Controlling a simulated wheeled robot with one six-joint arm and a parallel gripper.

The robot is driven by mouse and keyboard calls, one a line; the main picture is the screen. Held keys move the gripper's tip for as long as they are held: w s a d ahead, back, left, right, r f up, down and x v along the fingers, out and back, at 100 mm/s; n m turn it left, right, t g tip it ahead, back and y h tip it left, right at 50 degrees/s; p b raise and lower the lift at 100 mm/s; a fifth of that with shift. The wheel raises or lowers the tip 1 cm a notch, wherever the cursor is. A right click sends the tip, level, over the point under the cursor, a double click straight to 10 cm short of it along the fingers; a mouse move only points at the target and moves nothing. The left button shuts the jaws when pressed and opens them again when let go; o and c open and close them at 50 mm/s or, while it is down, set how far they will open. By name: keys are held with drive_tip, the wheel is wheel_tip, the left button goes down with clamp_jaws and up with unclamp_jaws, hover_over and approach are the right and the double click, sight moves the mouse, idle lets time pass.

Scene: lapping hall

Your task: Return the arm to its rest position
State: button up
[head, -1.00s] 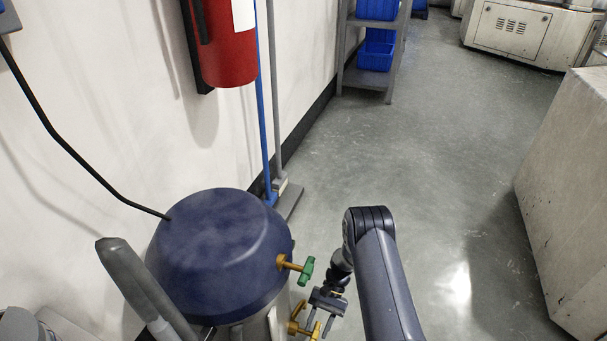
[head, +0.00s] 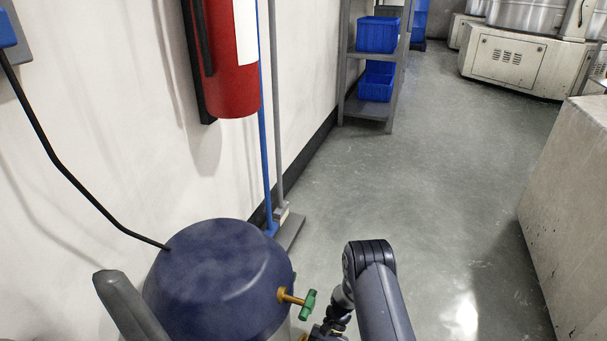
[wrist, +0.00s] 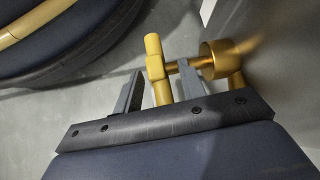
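My arm (head: 383,300) reaches down from the bottom edge of the head view, to the right of a navy-topped tank (head: 215,275). My gripper's fingers fall below that picture; only the dark wrist parts above them show. In the wrist view my gripper (wrist: 160,68) is open, its two grey fingers apart. A brass T-shaped valve handle (wrist: 156,62) shows between the fingers, with a visible gap on each side. Its stem runs to a round brass valve body (wrist: 219,58). I cannot tell the depth between fingers and handle.
A green-handled brass valve (head: 307,301) sticks out from the tank toward my arm. A red extinguisher (head: 228,60) hangs on the left wall. A shelf with blue bins (head: 377,35) stands behind. A pale machine block (head: 570,210) is at right. The floor between is clear.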

drive_tip(key=p+v, duration=0.2)
drive_tip(key=v, duration=0.7)
drive_tip(key=b+x, duration=0.3)
drive_tip(key=x, duration=0.7)
drive_tip(key=shift+s+f, duration=0.1)
drive_tip(key=shift+f, duration=0.05)
drive_tip(key=shift+r+t+p, duration=0.3)
drive_tip(key=shift+p, duration=0.05)
drive_tip(key=shift+r+t+h+p, duration=0.2)
drive_tip(key=shift+t+h+p, duration=0.2)
drive_tip(key=shift+t+p, duration=0.55)
drive_tip(key=t+h+p, duration=0.1)
drive_tip(key=t+p, duration=0.2)
drive_tip(key=p, duration=0.3)
drive_tip(key=shift+s+r+t+h, duration=0.1)
drive_tip(key=shift+t+h, duration=0.2)
drive_tip(key=shift+t, duration=0.05)
drive_tip(key=shift+n+t, duration=0.3)
drive_tip(key=shift+t, duration=0.2)
drive_tip(key=shift+f+t+h+b, duration=0.3)
drive_tip(key=shift+f+t+b, duration=0.1)
drive_tip(key=shift+b, duration=0.55)
drive_tip(key=shift+t+b, duration=0.3)
drive_tip(key=shift+b, duration=0.5)
